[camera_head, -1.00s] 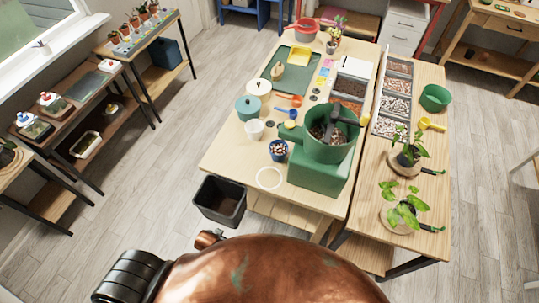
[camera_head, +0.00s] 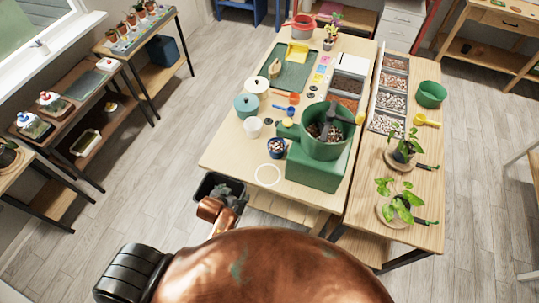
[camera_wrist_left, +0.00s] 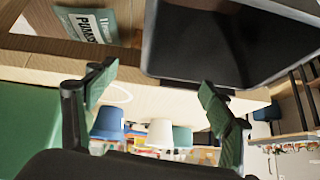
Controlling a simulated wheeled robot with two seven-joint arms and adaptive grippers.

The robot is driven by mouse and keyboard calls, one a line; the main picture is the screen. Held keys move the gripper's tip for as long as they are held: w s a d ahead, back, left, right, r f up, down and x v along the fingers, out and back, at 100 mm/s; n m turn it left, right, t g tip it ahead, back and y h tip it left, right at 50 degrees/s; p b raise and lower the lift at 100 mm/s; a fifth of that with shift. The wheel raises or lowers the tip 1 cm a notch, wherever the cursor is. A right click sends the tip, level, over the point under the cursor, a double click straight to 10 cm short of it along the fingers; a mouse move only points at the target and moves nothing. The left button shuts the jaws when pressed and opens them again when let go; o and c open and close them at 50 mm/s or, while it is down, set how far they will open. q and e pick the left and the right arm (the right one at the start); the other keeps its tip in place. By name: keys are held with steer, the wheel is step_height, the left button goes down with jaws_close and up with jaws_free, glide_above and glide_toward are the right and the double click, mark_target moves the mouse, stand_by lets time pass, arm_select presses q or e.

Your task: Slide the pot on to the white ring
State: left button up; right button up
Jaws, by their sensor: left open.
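The small blue pot (camera_head: 277,149), filled with pebble-like bits, stands upright on the wooden table near its front edge. The white ring (camera_head: 268,183) lies flat on the table just in front of the pot, and the two are apart. My left gripper (camera_head: 228,192) is open and empty, in front of the table's edge and left of the ring, over the black bin. The left wrist view is tilted; it shows both fingers (camera_wrist_left: 157,80) spread, with the blue pot (camera_wrist_left: 108,122) and part of the ring (camera_wrist_left: 119,92) beyond them. My right gripper is out of view.
A green box (camera_head: 312,172) with a large green pot (camera_head: 322,148) on it stands right of the blue pot. A white cup (camera_head: 253,127) and teal pot (camera_head: 246,107) stand behind. The black bin (camera_head: 204,186) is below the table's front left edge.

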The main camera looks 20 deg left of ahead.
arm_select(q)
steer(key=w+d+r+t, duration=0.1)
steer(key=w, duration=0.2)
steer(key=w+d+r+t, duration=0.1)
steer(key=w+d, duration=0.1)
steer(key=w, duration=0.2)
steer(key=w+d+r+m+t+h, duration=0.1)
steer(key=w+d, duration=0.1)
steer(key=w, duration=0.2)
steer(key=shift+w, duration=0.1)
steer(key=t+h, duration=0.1)
steer(key=t, duration=0.1)
glide_toward(280, 143)
steer(key=shift+s+a+f+m+p, duration=0.1)
steer(key=shift+s+a+m+p, duration=0.1)
steer(key=shift+s, duration=0.35)
steer(key=shift+s+a+f+m+p, duration=0.1)
steer(key=shift+s+a+m, duration=0.1)
steer(key=shift+s, duration=0.4)
steer(key=shift+w+d+r+t, duration=0.25)
steer(key=shift+w+r+t, duration=0.05)
steer(key=shift+x, duration=3.9)
steer(key=shift+c, duration=0.5)
